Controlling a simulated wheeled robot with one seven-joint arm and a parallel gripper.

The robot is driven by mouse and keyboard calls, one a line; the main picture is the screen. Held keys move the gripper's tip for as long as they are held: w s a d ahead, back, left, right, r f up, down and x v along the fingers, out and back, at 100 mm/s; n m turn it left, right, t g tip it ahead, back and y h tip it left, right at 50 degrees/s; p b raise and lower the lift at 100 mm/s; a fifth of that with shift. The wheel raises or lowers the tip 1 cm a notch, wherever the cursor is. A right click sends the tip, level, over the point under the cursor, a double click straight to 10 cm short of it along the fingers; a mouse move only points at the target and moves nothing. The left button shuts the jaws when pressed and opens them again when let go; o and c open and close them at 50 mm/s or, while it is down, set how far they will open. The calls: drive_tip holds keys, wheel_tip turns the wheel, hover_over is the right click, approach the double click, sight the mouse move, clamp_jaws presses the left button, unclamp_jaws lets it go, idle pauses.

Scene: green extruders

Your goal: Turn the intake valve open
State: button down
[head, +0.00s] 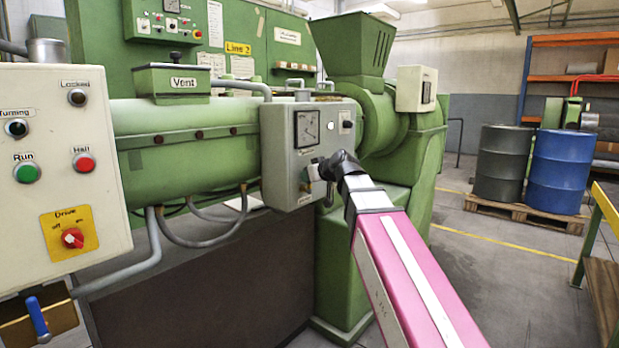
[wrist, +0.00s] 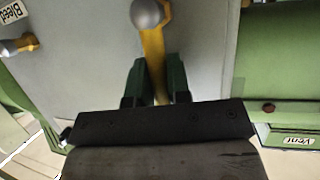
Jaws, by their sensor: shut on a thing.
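A yellow lever (wrist: 152,45) with a grey round hub (wrist: 147,12) is mounted on a grey panel in the wrist view. I take it for the intake valve, but no label for it can be read. My gripper (wrist: 156,72) is shut on the lever, with one dark green finger on each side of it. In the head view my gripper (head: 324,170) is at the front of the grey gauge box (head: 282,152), and my wrist largely hides the lever there. Whether the valve is open cannot be told.
A second yellow-handled valve (wrist: 22,44) sits beside a "Bleed" label (wrist: 12,12) at the wrist view's left. The green extruder barrel (head: 190,150) and a control panel (head: 60,170) stand left. Drums on a pallet (head: 525,212) stand right, with clear floor before them.

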drive_tip(key=c, duration=1.1)
unclamp_jaws()
drive_tip(key=shift+s, duration=0.1)
drive_tip(key=v, duration=1)
drive_tip(key=shift+s+d+r, duration=0.2)
drive_tip(key=shift+s+d, duration=0.05)
drive_tip(key=shift+f, duration=0.1)
drive_tip(key=d+f+m+g+h, duration=0.2)
drive_tip(key=d+f, duration=0.2)
drive_tip(key=f, duration=1)
drive_tip(key=d+f+m+g+h, duration=0.2)
drive_tip(key=d+f+g+h, duration=0.1)
drive_tip(key=f, duration=1.1)
drive_tip(key=s+d+f+m+g+h, duration=0.1)
drive_tip(key=s+d+f, duration=0.2)
drive_tip(key=f, duration=0.5)
drive_tip(key=s+d+f+m+g+h, duration=0.1)
drive_tip(key=s+d+f+g, duration=0.1)
drive_tip(key=s+f, duration=0.3)
drive_tip(key=s+d+f+m+g+h, duration=0.1)
drive_tip(key=s+d+f+m+g, duration=0.1)
drive_tip(key=f, duration=0.9)
drive_tip(key=shift+s+d+h, duration=0.4)
drive_tip(key=shift+s+d, duration=0.5)
drive_tip(key=shift+d, duration=0.05)
